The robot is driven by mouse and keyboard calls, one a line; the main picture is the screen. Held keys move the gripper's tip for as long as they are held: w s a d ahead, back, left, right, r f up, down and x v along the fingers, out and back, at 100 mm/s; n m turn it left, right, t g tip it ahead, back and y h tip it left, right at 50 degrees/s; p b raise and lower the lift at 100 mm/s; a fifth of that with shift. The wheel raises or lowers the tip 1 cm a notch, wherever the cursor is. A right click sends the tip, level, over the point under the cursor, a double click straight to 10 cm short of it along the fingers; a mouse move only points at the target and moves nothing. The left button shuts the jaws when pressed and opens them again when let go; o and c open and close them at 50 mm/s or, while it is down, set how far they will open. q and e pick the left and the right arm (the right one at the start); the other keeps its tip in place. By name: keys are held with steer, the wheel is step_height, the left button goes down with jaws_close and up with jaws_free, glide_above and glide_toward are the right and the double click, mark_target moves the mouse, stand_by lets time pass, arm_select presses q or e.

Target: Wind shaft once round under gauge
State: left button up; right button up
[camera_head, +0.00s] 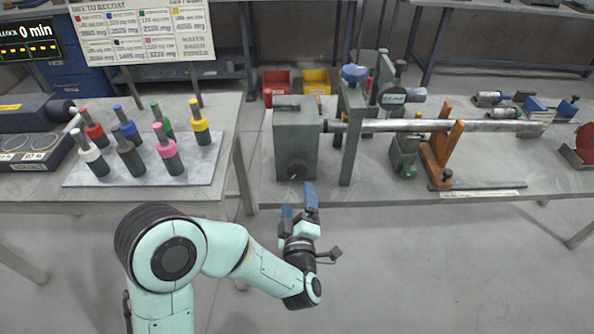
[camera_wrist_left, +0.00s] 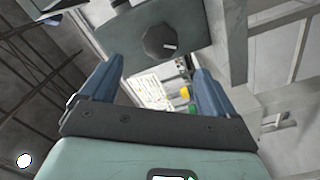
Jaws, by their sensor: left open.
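A long grey metal shaft (camera_head: 478,126) lies level across the right bench, from the grey drive box (camera_head: 294,140) to the right. The box has a dark round knob (camera_head: 297,168) on its front. The knob also shows in the left wrist view (camera_wrist_left: 160,42), with a light mark on it. A gauge (camera_head: 391,93) with a small greenish face stands over the shaft on a post. My left gripper (camera_head: 298,204) is in front of the box, below the knob. Its blue fingers are apart and empty, and the knob is beyond the fingertips. My right gripper is not in view.
An orange V-shaped stand (camera_head: 441,155) is at the shaft, right of the gauge. A grey upright (camera_head: 351,135) stands beside the box. Several coloured-top bottles stand on a plate (camera_head: 80,178) on the left bench. Red and yellow bins (camera_head: 316,76) are behind.

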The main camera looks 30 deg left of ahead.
mark_target(297, 173)
arm_select(q)
steer(key=x, duration=1.1)
steer(key=shift+w+a, duration=0.1)
steer(key=shift+w, duration=0.2)
steer(key=shift+c, duration=0.3)
steer(key=c, duration=1)
